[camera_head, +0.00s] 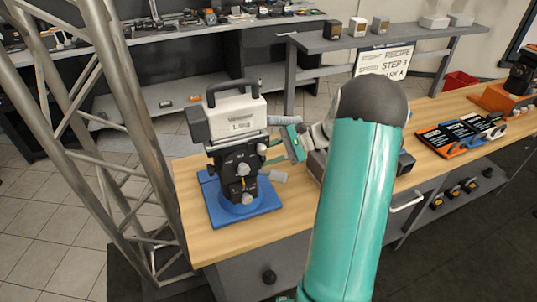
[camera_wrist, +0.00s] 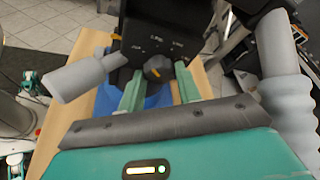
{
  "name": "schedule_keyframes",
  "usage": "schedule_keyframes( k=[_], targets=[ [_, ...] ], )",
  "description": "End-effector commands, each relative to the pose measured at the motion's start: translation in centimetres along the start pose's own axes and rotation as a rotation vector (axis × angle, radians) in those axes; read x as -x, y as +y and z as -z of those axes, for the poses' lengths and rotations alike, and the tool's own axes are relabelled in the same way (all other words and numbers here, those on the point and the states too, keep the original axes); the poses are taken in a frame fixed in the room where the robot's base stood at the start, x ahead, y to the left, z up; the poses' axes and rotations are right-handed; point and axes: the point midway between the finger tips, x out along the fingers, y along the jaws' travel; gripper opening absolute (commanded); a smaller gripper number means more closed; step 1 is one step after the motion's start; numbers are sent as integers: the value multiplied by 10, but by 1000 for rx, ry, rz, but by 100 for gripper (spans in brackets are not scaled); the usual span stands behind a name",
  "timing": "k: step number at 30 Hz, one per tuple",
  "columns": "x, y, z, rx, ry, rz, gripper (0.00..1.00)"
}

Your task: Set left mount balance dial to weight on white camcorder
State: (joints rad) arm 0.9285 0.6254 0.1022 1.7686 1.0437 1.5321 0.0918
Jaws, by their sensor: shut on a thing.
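The white camcorder (camera_head: 237,116) with a black top handle sits on a dark mount (camera_head: 236,165) at the left of the bench. A label on its side seems to show a weight, but I cannot read it surely. The mount stands on a blue base (camera_head: 258,203). In the wrist view, a round black dial (camera_wrist: 158,68) sits on the mount's dark face, under small white markings and an orange mark. My gripper (camera_wrist: 160,80) is shut on this dial, one teal finger on each side. In the head view, my gripper (camera_head: 268,158) reaches the mount's right side.
A grey handle (camera_wrist: 78,77) juts out left of the dial in the wrist view, and a ribbed grey grip (camera_wrist: 285,75) stands at right. Booklets (camera_head: 460,132) and an orange-based device (camera_head: 510,92) lie further right. A metal truss (camera_head: 110,120) stands left of the bench.

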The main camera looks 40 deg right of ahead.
Motion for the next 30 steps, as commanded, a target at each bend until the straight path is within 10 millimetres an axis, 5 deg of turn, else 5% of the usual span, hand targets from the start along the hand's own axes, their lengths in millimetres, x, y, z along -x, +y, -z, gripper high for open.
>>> schedule_keyframes(
  k=[15, 30],
  targets=[
    [0, -1, 1, -357, 0, -149, 11],
    [0, -2, 1, -443, 0, -184, 11]
  ],
)
